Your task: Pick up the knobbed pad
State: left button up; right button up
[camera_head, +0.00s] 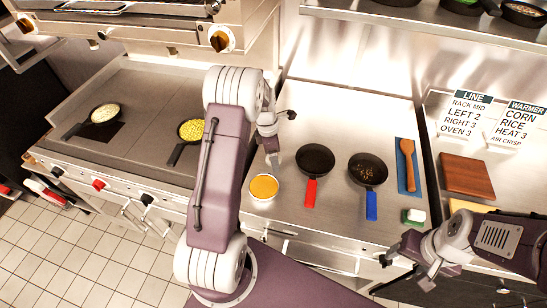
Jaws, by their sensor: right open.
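A small pad (413,216), green below with a white block-like top, sits at the right front of the steel counter, below the blue mat. I take it to be the knobbed pad; its knob is too small to make out clearly. My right gripper (407,272) is open and empty, just below the pad in the picture and apart from it, near the counter's front edge. My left gripper (281,137) hangs over the left part of the counter, above the orange-filled cup; its jaw opening is unclear.
A pan with a red handle (315,160) and one with a blue handle (367,170) stand left of the pad. A wooden spatula (408,165) lies on a blue mat. A cup of orange food (264,187) and a brown board (467,176) stand farther off.

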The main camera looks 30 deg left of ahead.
pick_arm(q)
jog(key=shift+d+r, duration=0.1)
jog(key=c, duration=1.4)
jog(key=shift+r, duration=0.5)
jog(key=shift+c, duration=0.2)
notch_tip(320, 180, up, 3)
jog(key=shift+w, duration=0.1)
jog(key=w+d+r+b, duration=0.1)
jog(key=w+d+r, duration=0.1)
jog(key=d+r, duration=0.5)
jog(key=d, duration=0.4)
jog(key=shift+w+d, duration=0.15)
jog(key=shift+d, duration=0.05)
